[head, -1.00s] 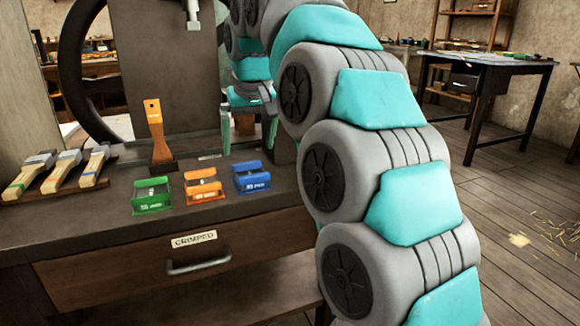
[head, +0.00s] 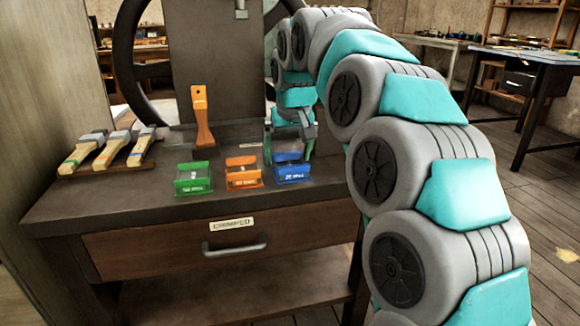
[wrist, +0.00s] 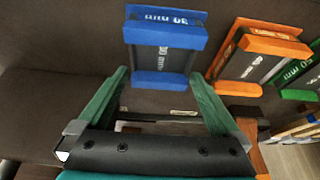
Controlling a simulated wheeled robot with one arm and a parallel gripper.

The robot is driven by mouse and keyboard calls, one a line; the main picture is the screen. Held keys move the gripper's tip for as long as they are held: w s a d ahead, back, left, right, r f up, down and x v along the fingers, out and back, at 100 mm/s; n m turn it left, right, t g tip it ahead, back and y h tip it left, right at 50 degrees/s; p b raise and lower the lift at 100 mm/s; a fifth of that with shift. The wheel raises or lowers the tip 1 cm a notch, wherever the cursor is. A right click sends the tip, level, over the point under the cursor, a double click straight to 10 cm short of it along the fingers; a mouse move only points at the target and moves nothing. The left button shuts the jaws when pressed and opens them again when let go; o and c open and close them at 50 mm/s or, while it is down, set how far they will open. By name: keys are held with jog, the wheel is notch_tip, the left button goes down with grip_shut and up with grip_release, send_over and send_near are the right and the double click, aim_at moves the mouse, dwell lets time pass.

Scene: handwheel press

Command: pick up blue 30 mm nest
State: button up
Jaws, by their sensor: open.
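The blue nest (head: 291,172) is a small block with a dark middle and a white-lettered front. It sits at the right end of a row of three on the bench. In the wrist view the blue nest (wrist: 163,60) is upper centre, its lettering upside down. My gripper (head: 289,150) is open just behind and above the blue nest. In the wrist view the green fingers of my gripper (wrist: 160,78) are spread to either side of the blue nest's near end. No contact is visible, and nothing is held.
An orange nest (head: 243,173) stands close beside the blue one, with a green nest (head: 193,179) further left. Several brushes (head: 108,150) lie on the left. A handwheel (head: 128,50) rises behind. The bench drawer (head: 180,254) is shut.

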jog(key=shift+r, duration=0.1)
grip_shut()
dwell(0.7)
